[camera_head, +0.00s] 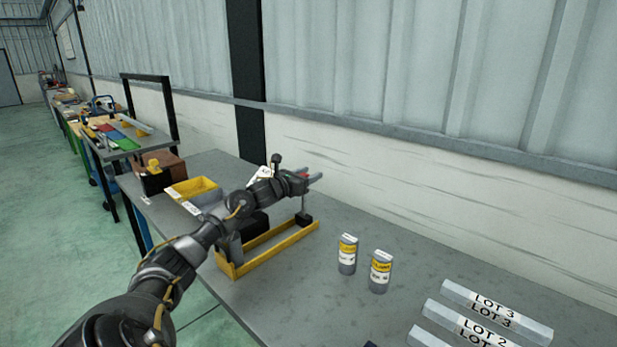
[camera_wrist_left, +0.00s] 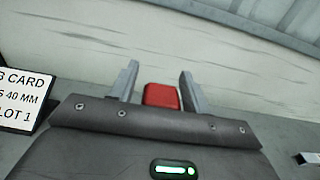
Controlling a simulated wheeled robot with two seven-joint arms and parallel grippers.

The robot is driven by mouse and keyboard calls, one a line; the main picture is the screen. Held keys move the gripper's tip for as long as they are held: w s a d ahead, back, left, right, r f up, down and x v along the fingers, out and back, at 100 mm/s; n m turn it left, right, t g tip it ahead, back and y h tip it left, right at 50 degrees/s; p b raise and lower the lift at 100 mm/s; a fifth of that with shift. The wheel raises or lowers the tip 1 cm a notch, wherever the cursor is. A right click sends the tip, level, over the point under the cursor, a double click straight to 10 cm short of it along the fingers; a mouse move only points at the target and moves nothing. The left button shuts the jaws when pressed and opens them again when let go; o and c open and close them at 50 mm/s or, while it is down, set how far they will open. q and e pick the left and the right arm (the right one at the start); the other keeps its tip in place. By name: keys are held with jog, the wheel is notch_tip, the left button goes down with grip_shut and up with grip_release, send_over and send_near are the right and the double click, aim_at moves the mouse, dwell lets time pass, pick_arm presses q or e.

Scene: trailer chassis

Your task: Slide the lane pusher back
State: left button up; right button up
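The yellow lane (camera_head: 275,252) lies on the grey bench, partly hidden behind my left arm. At its far right end sits the lane pusher, a black block (camera_head: 303,218) with a thin upright post. A red knob (camera_head: 302,176) shows at the height of the post's top, and it also shows in the left wrist view (camera_wrist_left: 161,95). My left gripper (camera_head: 314,178) is at the knob, above the lane's far end. In the left wrist view the gripper (camera_wrist_left: 160,85) is open, with the knob between its two fingers and gaps beside it. My right gripper is out of view.
Two grey cans with yellow labels (camera_head: 347,254) (camera_head: 381,271) stand right of the lane. Clear bars marked LOT (camera_head: 497,312) lie at the front right. A yellow bin (camera_head: 194,190) stands behind my arm. A card (camera_wrist_left: 22,98) stands left in the wrist view.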

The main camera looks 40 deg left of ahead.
pick_arm(q)
jog(key=shift+o, duration=0.3)
jog(key=shift+f, duration=0.1)
jog(key=shift+s, duration=0.15)
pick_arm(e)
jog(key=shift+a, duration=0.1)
pick_arm(q)
jog(key=s+b, duration=0.2)
jog(key=s, duration=0.8)
jog(key=shift+s+d+b, duration=0.15)
jog(key=shift+s+b, duration=0.15)
jog(key=shift+b, duration=0.1)
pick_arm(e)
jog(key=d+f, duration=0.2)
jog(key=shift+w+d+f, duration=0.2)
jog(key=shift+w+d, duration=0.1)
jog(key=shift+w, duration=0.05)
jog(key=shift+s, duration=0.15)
